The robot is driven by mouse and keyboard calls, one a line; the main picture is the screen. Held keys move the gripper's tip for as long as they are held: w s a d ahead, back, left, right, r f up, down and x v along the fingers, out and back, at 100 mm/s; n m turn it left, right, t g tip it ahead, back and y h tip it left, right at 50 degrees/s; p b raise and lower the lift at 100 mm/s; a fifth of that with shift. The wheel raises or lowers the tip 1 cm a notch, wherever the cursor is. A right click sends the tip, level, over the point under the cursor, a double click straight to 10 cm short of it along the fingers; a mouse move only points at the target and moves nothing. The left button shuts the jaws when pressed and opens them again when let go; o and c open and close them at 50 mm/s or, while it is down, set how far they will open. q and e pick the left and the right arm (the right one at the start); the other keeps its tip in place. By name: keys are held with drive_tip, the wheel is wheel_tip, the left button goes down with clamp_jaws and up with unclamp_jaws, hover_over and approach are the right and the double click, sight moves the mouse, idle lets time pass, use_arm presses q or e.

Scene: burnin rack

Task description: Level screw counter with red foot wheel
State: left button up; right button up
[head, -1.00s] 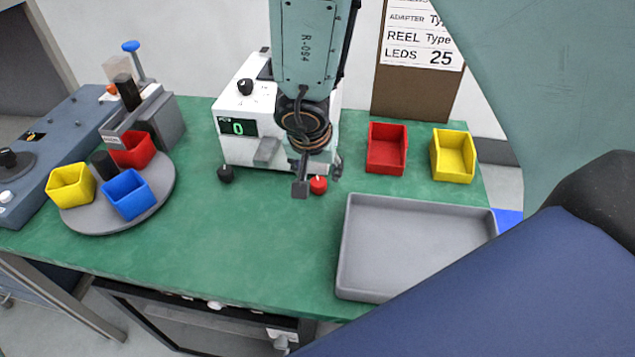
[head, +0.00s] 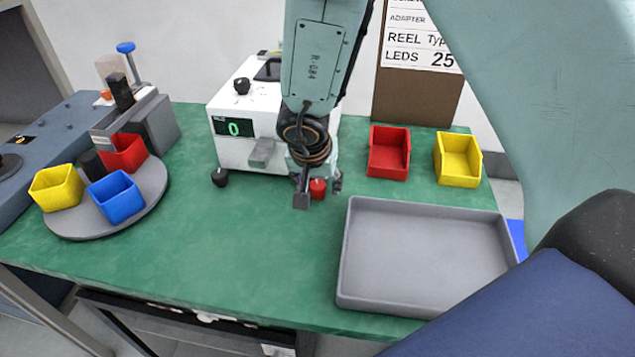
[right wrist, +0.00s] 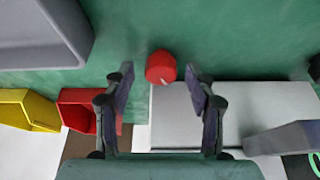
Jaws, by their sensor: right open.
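The screw counter (head: 232,152) is a white box at the back middle of the green bench, with a green 0 on its display (head: 233,127). Its red foot wheel (head: 317,188) is at its front right corner; a black foot (head: 220,177) is at the front left. My right gripper (head: 319,193) is open, pointing down at the red wheel, its fingers on either side in the picture. In the right wrist view the red wheel (right wrist: 161,67) shows between the open fingertips, with gaps both sides. I cannot tell whether the fingers reach its height. My left gripper is not in view.
A grey tray (head: 425,206) lies right of the counter. A red bin (head: 389,152) and a yellow bin (head: 457,158) stand behind it. A round turntable (head: 150,195) with small bins is at the left. Bare green bench lies in front of the counter.

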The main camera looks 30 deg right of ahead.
drive_tip(key=shift+r, duration=0.1)
drive_tip(key=shift+c, duration=1.1)
drive_tip(key=shift+w, duration=0.15)
drive_tip(key=c, duration=0.9)
drive_tip(key=shift+p, duration=0.35)
drive_tip(key=shift+m+p, duration=0.3)
drive_tip(key=shift+p, duration=0.4)
drive_tip(key=m+g+p, duration=0.1)
drive_tip(key=m+p, duration=0.2)
drive_tip(key=p, duration=0.4)
drive_tip(key=m+g+h+p, duration=0.1)
drive_tip(key=m+p, duration=0.2)
drive_tip(key=p, duration=0.5)
drive_tip(key=shift+w+a+r+m+h, duration=0.1)
drive_tip(key=shift+r+m+h, duration=0.05)
drive_tip(key=shift+m+h, duration=0.15)
drive_tip(key=shift+w+m+g+p, duration=0.1)
drive_tip(key=shift+m+g+p, duration=0.3)
drive_tip(key=shift+m+p, duration=0.45)
drive_tip(key=shift+w+m+g+p, duration=0.1)
drive_tip(key=shift+m+g+p, duration=0.4)
drive_tip(key=shift+m, duration=0.35)
